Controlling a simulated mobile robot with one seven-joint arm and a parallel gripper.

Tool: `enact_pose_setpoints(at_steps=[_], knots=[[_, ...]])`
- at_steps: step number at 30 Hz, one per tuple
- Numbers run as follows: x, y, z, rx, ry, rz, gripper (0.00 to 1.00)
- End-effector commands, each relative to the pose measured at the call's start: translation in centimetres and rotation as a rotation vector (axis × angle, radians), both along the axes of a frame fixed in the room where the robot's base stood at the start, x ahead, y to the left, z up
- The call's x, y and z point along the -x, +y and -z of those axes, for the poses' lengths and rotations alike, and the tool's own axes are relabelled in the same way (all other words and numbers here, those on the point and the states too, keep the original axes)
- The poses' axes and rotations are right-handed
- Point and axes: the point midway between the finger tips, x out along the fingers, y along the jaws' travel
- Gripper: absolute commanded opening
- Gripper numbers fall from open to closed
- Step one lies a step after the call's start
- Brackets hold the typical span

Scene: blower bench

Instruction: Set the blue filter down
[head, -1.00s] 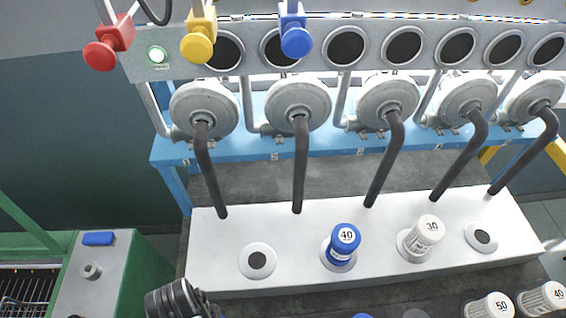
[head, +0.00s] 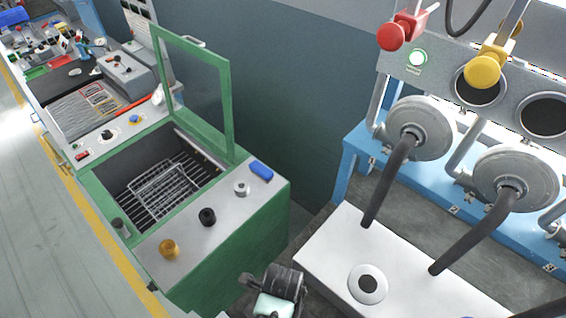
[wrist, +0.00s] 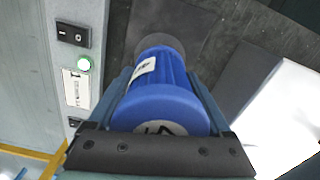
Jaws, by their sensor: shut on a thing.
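The blue filter (wrist: 165,85) is in the wrist view, a blue ribbed cylinder with a white label and a marked round cap facing the camera. My gripper (wrist: 160,80) is shut on it, with one finger on each side. A dark round end shows at its far side, over a dark surface; whether it touches that surface I cannot tell. In the head view, part of my arm (head: 275,290) shows at the bottom edge, and the held filter is not in sight.
A green machine (head: 245,235) with a raised lid and wire basket stands left of the block. In the wrist view, a grey panel (wrist: 50,110) with a switch and green button is at left.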

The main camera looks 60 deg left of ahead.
Motion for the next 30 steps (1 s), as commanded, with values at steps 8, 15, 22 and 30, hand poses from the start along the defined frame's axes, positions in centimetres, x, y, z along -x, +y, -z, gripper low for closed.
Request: enact_pose_setpoints(at_steps=[8, 15, 22, 30], knots=[[0.0, 0.0, 3.3, 0.0, 0.001, 0.0, 0.16], [0.0, 0.0, 3.5, -0.001, 0.0, 0.0, 0.16], [0.0, 0.0, 3.9, 0.0, 0.0, 0.0, 0.92], [0.0, 0.0, 3.8, 0.0, 0.0, 0.0, 1.0]])
